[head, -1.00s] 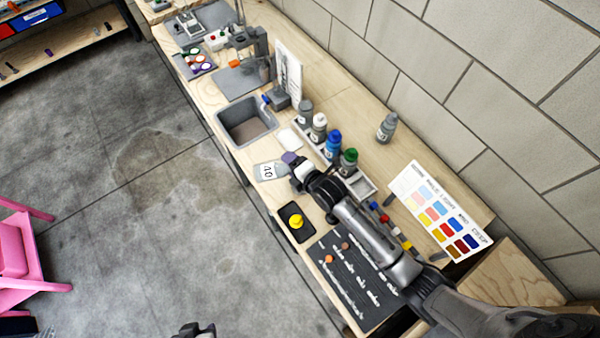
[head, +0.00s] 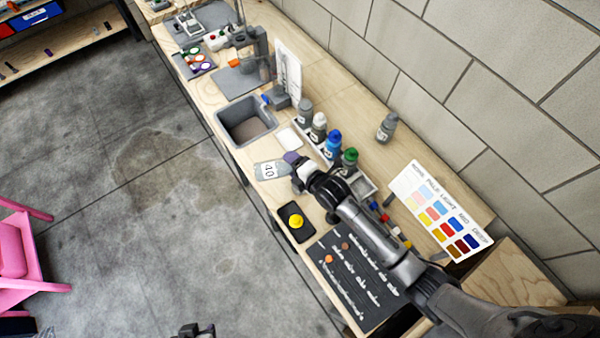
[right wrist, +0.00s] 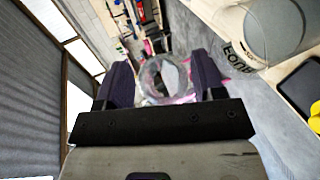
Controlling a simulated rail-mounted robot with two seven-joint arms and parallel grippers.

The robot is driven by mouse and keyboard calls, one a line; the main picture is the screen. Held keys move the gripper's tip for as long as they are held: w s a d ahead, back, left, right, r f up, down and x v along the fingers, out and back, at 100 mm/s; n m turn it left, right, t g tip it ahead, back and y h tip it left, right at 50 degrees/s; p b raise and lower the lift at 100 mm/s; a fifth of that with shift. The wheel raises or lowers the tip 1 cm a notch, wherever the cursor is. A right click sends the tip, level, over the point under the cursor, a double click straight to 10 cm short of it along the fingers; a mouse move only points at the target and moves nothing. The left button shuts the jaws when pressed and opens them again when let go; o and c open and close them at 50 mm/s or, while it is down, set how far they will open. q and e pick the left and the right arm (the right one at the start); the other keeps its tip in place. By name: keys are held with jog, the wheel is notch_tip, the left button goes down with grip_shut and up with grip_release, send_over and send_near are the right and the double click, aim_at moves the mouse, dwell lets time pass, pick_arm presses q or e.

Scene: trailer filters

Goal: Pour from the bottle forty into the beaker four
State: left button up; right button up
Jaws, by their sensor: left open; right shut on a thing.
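The bottle forty (head: 268,171), clear grey with a white "40" label, is held at the counter's front edge in the head view. My right gripper (head: 291,165) is shut on it. In the right wrist view its clear round form (right wrist: 165,80) shows between the purple finger pads. A pale cylinder, apparently the beaker four (right wrist: 280,30), stands on the counter to the right in that view, beside lettering that seems to read "Four". In the head view I cannot pick out the beaker; the bottle and gripper may hide it. My left gripper (head: 195,330) is open and empty over the floor.
A rack holds several capped bottles, one blue-capped (head: 332,148), behind my right gripper. A lone bottle (head: 387,127) stands near the wall. The sink (head: 246,120) lies to the left. A black tray (head: 290,210) with a yellow item is close by. A colour chart (head: 440,210) is on the right.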

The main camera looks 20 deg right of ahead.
jog(key=shift+d+r, duration=0.1)
jog(key=shift+d, duration=0.05)
dwell(0.4)
jog(key=shift+y, duration=0.3)
